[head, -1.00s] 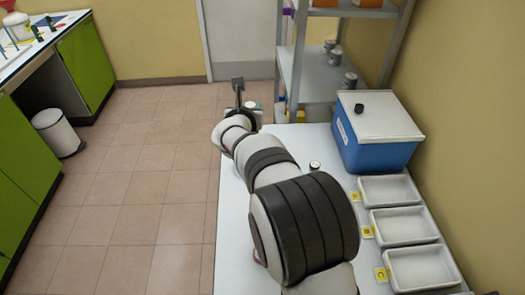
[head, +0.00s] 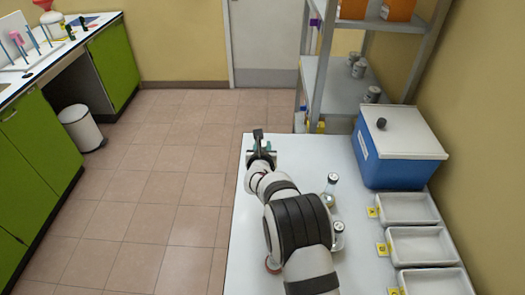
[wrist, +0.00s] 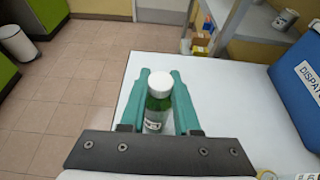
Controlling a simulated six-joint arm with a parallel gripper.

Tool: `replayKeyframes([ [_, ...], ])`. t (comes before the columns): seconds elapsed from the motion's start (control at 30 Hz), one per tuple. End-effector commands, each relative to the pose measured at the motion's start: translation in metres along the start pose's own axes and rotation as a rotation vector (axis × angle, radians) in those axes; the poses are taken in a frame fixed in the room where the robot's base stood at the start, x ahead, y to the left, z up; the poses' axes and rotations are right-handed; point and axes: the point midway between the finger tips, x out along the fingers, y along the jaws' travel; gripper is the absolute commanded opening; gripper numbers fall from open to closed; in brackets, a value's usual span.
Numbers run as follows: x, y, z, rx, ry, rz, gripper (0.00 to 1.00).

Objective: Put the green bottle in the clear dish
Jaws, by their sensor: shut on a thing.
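The green bottle (wrist: 157,106) has a white cap and a pale label. In the wrist view it stands upright between the two teal fingers of my gripper (wrist: 160,75), which is shut on it. In the head view my gripper (head: 262,150) is at the far left part of the white table, and the bottle is hard to make out there. I cannot tell whether the bottle's base touches the table. I cannot make out a clear dish in either view.
Two small clear bottles, one farther back (head: 331,186) and one nearer (head: 338,236), stand right of my arm. White trays (head: 421,246) with yellow tags line the right side of the white table (head: 310,150). A blue box (head: 395,155) and a metal shelf (head: 345,95) stand behind.

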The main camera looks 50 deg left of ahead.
Motion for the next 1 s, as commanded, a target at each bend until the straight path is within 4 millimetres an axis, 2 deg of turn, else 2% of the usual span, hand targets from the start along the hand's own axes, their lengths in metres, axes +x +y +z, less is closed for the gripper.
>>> replayKeyframes([
  [0.33,0.002,0.000,-0.005,0.000,-0.001,0.000,0.00],
  [0.37,0.003,0.000,-0.006,0.000,0.000,0.000,0.32],
  [0.5,0.003,0.000,-0.006,0.000,0.000,0.000,0.57],
  [0.53,0.003,0.000,-0.006,0.000,0.000,0.000,0.61],
  [0.87,0.000,0.000,-0.003,0.000,-0.001,0.000,0.61],
  [1.0,-0.023,0.001,-0.003,-0.001,0.000,0.000,0.61],
])
